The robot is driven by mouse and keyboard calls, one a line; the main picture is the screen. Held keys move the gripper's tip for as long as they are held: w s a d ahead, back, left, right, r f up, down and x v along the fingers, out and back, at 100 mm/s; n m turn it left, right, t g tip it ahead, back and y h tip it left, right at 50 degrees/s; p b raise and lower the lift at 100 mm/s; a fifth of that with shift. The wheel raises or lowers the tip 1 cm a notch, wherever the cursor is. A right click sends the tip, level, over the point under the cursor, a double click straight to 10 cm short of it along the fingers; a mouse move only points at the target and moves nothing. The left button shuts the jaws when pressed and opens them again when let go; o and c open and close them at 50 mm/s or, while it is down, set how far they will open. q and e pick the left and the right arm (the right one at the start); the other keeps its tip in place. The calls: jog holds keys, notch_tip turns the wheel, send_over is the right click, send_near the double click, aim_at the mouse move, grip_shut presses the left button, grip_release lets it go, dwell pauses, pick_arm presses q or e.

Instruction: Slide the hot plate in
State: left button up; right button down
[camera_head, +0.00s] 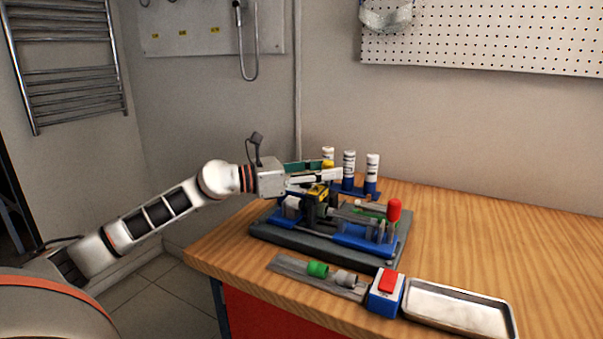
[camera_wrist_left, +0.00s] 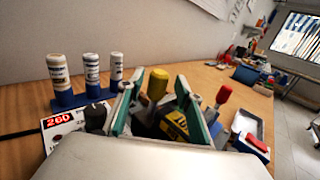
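The hot plate looks to be the dark block with a yellow label (camera_wrist_left: 174,126) on the fusion machine, with a yellow knob (camera_wrist_left: 157,84) above it. In the head view the yellow label (camera_head: 317,190) and the knob (camera_head: 327,163) show at the gripper's far end. My left gripper (camera_wrist_left: 160,79) is open, its green-padded fingers on either side of the knob with gaps showing; in the head view (camera_head: 333,169) it reaches over the machine (camera_head: 290,238). The plate's faces are largely hidden. A display (camera_wrist_left: 59,119) reads 260. My right gripper is not in view.
A red-knobbed lever (camera_head: 393,211) stands at the machine's right. Several white bottles (camera_head: 349,164) stand in a blue rack behind. The right of the bench is clear.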

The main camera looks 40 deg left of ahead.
pick_arm(q)
jog(key=v, duration=1.1)
jog(key=shift+s, duration=0.3)
jog(key=shift+r, duration=0.1)
